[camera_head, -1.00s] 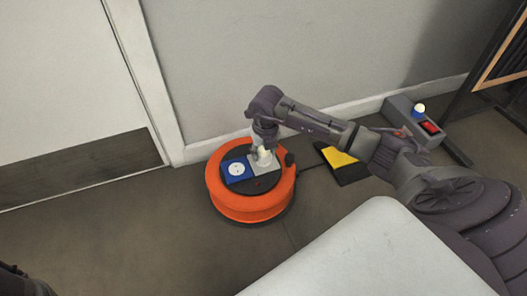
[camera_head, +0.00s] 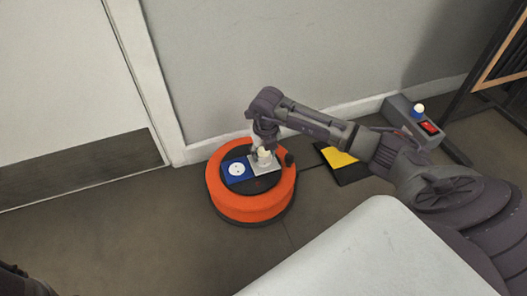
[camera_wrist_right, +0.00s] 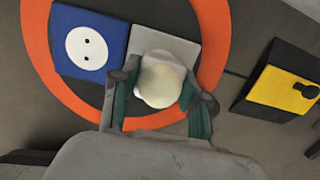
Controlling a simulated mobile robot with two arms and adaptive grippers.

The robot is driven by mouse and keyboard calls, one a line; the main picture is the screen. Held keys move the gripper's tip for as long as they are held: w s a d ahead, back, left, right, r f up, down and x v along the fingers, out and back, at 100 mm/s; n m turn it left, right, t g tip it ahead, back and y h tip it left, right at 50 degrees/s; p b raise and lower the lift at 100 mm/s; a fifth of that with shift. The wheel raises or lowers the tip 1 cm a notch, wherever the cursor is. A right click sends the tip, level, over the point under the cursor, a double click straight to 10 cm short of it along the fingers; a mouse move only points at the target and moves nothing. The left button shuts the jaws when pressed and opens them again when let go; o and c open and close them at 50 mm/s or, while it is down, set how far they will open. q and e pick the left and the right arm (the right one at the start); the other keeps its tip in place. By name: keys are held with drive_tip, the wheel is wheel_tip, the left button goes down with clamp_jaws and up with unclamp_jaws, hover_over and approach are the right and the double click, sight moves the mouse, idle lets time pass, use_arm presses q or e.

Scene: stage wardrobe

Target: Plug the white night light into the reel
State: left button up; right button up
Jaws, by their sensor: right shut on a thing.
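The orange reel (camera_head: 225,203) stands on the floor near the wall, with a dark hub. A blue socket (camera_head: 237,170) with a white round face and two holes sits on it, and shows in the wrist view (camera_wrist_right: 88,48). Beside it is a pale grey square plate (camera_wrist_right: 178,45). My right gripper (camera_head: 262,150) is shut on the white night light (camera_wrist_right: 160,80), a rounded cream-white body between the fingers. The light is over or against the grey plate's near edge; its underside is hidden, so I cannot tell whether it is seated.
A black and yellow block (camera_head: 345,163) lies right of the reel. Farther right, a grey box (camera_head: 398,112) carries a red switch and a small blue-and-white light. A dark-framed rack (camera_head: 490,75) stands at the right. Floor is clear left of the reel.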

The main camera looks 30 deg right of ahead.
sight(265, 153)
drive_tip(key=shift+r+p, duration=0.1)
drive_tip(key=shift+p, duration=0.35)
idle(0.6)
drive_tip(key=shift+f+b, duration=0.3)
drive_tip(key=shift+f, duration=0.35)
idle(0.3)
drive_tip(key=o, duration=1.2)
drive_tip(key=shift+c, duration=0.2)
drive_tip(key=shift+r, duration=0.35)
drive_tip(key=r, duration=0.3)
drive_tip(key=s+r, duration=0.1)
drive_tip(key=r, duration=0.7)
drive_tip(key=shift+s+a+r, duration=0.1)
drive_tip(key=shift+s+a, duration=0.05)
drive_tip(key=shift+s, duration=0.1)
